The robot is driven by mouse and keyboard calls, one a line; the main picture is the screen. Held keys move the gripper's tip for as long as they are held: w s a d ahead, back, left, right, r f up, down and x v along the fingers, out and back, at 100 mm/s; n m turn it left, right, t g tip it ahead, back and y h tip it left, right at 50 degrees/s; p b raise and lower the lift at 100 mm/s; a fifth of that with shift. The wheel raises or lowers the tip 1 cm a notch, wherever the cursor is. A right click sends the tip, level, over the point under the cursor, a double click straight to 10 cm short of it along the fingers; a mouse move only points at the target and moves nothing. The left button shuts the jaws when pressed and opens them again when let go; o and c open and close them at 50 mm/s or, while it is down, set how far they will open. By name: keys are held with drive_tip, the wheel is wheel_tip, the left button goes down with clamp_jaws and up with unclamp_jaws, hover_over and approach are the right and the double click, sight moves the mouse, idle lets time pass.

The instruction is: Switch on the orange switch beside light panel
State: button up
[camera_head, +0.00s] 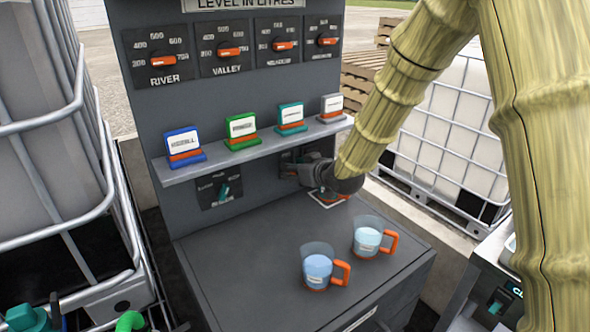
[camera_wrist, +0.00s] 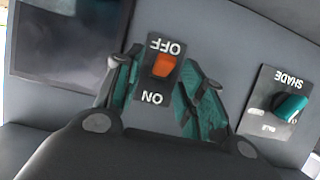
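The orange switch (camera_wrist: 163,66) sits on a dark plate in the wrist view, where the lettering appears upside down. OFF is at the top of the plate and ON at the bottom. The orange lever lies nearer the OFF end. A dark rectangular panel (camera_wrist: 68,55), which may be the light panel, is to the left of the plate. My gripper (camera_wrist: 163,78) is open, with one teal finger on each side of the switch. Contact cannot be told. In the head view, my gripper (camera_head: 300,172) is at the upright board below the shelf and hides the switch.
A teal switch marked SHADE (camera_wrist: 291,106) is right of my gripper in the wrist view. Several label cards stand on the shelf (camera_head: 250,150) above. Two cups with orange handles (camera_head: 317,266) (camera_head: 367,238) stand on the grey worktop (camera_head: 255,245). Caged tanks flank the station.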

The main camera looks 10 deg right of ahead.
drive_tip(key=shift+s, duration=0.1)
drive_tip(key=v, duration=1.2)
drive_tip(key=shift+d, duration=0.1)
